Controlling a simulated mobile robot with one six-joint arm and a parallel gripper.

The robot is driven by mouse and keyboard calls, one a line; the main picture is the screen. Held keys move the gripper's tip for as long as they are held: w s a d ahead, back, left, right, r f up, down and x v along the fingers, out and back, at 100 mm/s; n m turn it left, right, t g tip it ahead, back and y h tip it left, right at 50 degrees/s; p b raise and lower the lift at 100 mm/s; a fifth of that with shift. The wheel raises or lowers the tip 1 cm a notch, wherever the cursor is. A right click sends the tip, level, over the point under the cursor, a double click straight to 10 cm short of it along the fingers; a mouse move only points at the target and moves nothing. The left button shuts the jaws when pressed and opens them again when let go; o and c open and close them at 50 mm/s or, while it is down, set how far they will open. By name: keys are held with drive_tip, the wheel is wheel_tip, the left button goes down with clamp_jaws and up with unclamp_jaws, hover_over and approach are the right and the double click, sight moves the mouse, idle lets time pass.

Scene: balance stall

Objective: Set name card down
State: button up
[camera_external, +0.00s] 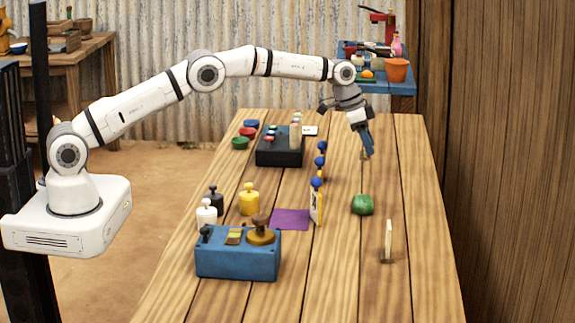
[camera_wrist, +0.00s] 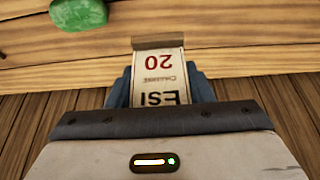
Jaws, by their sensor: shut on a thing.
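My gripper (camera_external: 367,150) is over the far right part of the wooden table, pointing down. In the wrist view its blue fingers (camera_wrist: 160,88) are shut on a white name card (camera_wrist: 158,66) with red and black print, including "20". A brown strip runs along the card's outer end. The card's inner end is hidden by my gripper. In the external view the card is barely visible, so I cannot tell whether it touches the table.
A green lump (camera_external: 362,205) lies nearer the camera than my gripper; it also shows in the wrist view (camera_wrist: 78,14). A pale upright card (camera_external: 388,240) stands at the right. Blue-topped pieces (camera_external: 316,205), a purple mat (camera_external: 290,219) and a blue box (camera_external: 238,256) are left. Right-hand planks (camera_external: 410,170) look clear.

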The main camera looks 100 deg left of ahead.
wheel_tip(320, 180, down, 9)
drive_tip(key=shift+f+p, duration=0.15)
drive_tip(key=shift+p, duration=0.55)
drive_tip(key=shift+f, duration=0.3)
drive_tip(key=shift+f, duration=0.1)
drive_tip(key=shift+f, duration=0.15)
drive_tip(key=o, duration=1)
